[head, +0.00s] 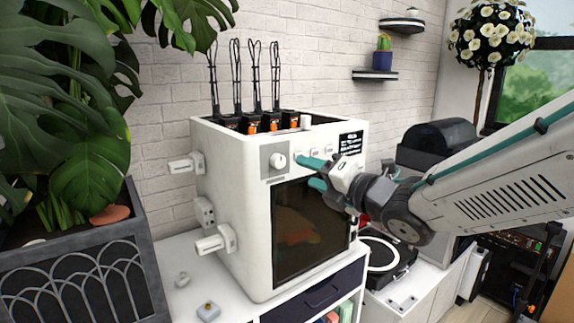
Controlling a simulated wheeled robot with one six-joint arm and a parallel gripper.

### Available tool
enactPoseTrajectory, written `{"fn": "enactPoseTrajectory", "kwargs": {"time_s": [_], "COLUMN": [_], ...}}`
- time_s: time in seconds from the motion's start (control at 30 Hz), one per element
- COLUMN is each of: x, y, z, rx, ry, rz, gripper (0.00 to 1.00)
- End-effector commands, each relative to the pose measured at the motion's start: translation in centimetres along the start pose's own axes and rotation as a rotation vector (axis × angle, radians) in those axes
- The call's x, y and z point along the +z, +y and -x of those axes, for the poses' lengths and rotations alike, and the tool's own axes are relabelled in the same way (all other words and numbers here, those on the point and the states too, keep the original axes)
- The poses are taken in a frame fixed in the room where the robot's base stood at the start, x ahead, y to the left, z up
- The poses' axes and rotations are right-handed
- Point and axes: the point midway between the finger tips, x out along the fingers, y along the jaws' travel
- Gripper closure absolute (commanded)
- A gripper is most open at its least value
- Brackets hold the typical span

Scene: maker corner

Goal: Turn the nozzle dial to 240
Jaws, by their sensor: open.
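The dial (277,160) is a round white knob on a grey plate at the upper left of the front of a white printer (258,240). Its pointer and any numbers around it are too small to read. My gripper (309,174) has two teal fingers, one above the other and apart, with nothing seen between them. They are in front of the printer's upper front, to the right of the dial. I see no contact with the dial. The small dark display (350,143) at the upper right has text I cannot read.
Small white buttons lie between dial and display, close to my upper finger. White parts (187,164) stick out from the printer's left side. Several spools with black guides stand on top. A large potted plant (75,110) fills the left. A black turntable-like device (385,258) stands right.

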Motion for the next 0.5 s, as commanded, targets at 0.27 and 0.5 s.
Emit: {"fn": "enactPoseTrajectory", "kwargs": {"time_s": [0.27, 0.5], "x": [-0.4, -0.3], "y": [0.4, 0.5], "z": [-3.5, -6.9], "rx": [0.024, 0.023], "ry": [0.011, 0.008], "rz": [0.022, 0.021], "gripper": [0.49, 0.49]}}
